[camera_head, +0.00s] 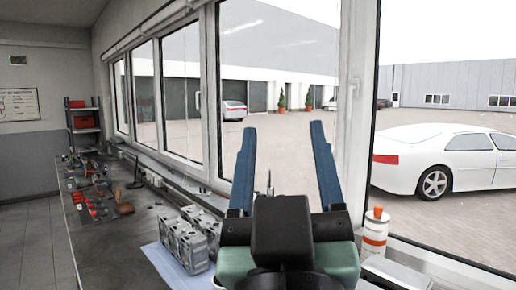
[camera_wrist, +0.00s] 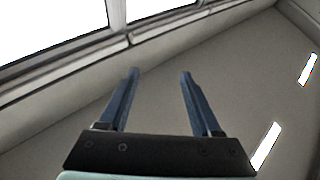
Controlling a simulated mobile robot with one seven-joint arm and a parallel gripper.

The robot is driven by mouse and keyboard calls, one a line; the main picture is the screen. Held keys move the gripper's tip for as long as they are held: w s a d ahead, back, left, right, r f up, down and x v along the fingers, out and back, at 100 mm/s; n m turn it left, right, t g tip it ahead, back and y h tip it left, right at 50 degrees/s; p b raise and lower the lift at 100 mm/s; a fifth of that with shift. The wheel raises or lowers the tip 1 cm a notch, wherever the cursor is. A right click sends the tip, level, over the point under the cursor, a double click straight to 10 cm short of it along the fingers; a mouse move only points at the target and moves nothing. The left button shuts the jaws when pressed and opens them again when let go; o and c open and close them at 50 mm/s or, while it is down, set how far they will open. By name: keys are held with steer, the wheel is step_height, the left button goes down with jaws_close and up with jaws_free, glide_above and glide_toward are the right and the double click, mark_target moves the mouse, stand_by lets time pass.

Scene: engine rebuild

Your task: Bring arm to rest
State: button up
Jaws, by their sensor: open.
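My gripper (camera_head: 282,128) is raised in the middle of the head view, in front of the windows. Its two blue fingers point up and stand wide apart with nothing between them. In the wrist view my gripper (camera_wrist: 160,72) is also open and empty, with the ceiling (camera_wrist: 240,60) and the top of a window (camera_wrist: 70,40) beyond it. My gripper touches nothing that I can see.
A long dark workbench (camera_head: 115,240) runs along the windows at the left. Grey engine blocks (camera_head: 185,245) stand on a pale blue sheet. Tools (camera_head: 95,190) lie farther along. A white canister with orange bands (camera_head: 375,235) stands right of my gripper. Open floor (camera_head: 30,240) lies left.

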steer(key=s+a+r+m+t+y, duration=0.1)
steer(key=s+a+r+t, duration=0.1)
steer(key=s+r, duration=0.3)
steer(key=shift+a+r+t, duration=0.35)
steer(key=shift+r+t, duration=0.05)
steer(key=shift+r, duration=0.1)
step_height(320, 180, down, 6)
steer(key=b, duration=0.6)
steer(key=shift+f+y, duration=0.15)
steer(key=shift+y, duration=0.25)
